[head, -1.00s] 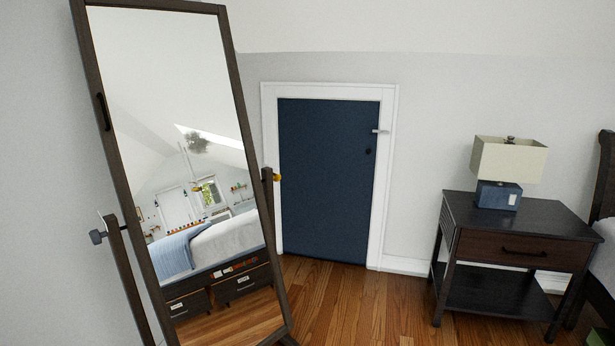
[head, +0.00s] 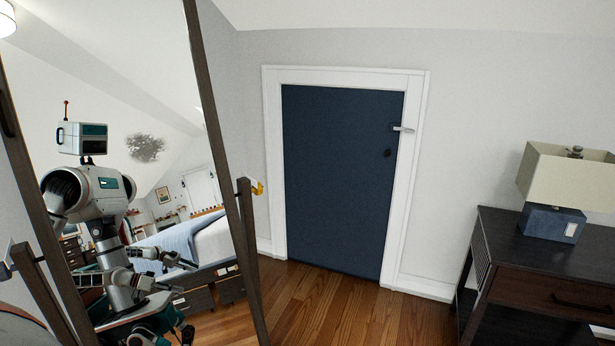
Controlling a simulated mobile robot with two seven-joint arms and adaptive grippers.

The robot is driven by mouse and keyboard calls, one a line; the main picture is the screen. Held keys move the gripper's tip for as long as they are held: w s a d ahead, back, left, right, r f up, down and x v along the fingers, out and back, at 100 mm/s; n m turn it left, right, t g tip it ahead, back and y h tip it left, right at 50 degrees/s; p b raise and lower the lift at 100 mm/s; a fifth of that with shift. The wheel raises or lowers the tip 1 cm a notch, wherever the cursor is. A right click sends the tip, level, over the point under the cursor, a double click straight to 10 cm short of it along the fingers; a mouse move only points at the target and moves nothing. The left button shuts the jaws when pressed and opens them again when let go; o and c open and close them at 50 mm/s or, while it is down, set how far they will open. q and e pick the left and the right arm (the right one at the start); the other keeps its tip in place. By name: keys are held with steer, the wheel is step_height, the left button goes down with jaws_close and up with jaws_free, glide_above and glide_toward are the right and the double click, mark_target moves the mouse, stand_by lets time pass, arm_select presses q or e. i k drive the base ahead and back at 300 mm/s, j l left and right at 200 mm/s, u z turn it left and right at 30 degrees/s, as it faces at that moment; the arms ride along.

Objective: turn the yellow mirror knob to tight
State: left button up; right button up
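The yellow mirror knob (head: 258,188) sticks out from the top of the dark right post (head: 246,215) of the standing mirror. It looks small, and its exact turn angle is hard to read. The tilted mirror (head: 228,175) has a dark frame and fills the left of the head view. A grey knob (head: 8,262) sits on its left post (head: 40,290). Neither of my grippers is directly in view. The mirror shows my reflection, with my arms held in front of my body; the reflected grippers are too small to read.
A low blue door (head: 338,180) in a white frame stands behind the yellow knob. A dark nightstand (head: 490,275) with a lamp (head: 565,180) is at the right. Wood floor (head: 325,305) lies clear between mirror and nightstand. A rounded grey part shows at the bottom left corner.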

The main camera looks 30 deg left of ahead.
mark_target(256, 191)
steer(key=i+u, duration=0.25)
steer(key=i, duration=0.15)
steer(key=i+l+u, duration=0.5)
steer(key=i, duration=0.25)
steer(key=i+l+u, duration=0.1)
steer(key=u, duration=0.3)
steer(key=i+l+u, duration=0.45)
steer(key=u, duration=0.3)
steer(key=i+l+u, duration=0.15)
steer(key=l+u, duration=0.55)
steer(key=i+l+u, duration=0.1)
steer(key=i, duration=0.35)
steer(key=z, duration=0.1)
steer(key=k+j, duration=0.05)
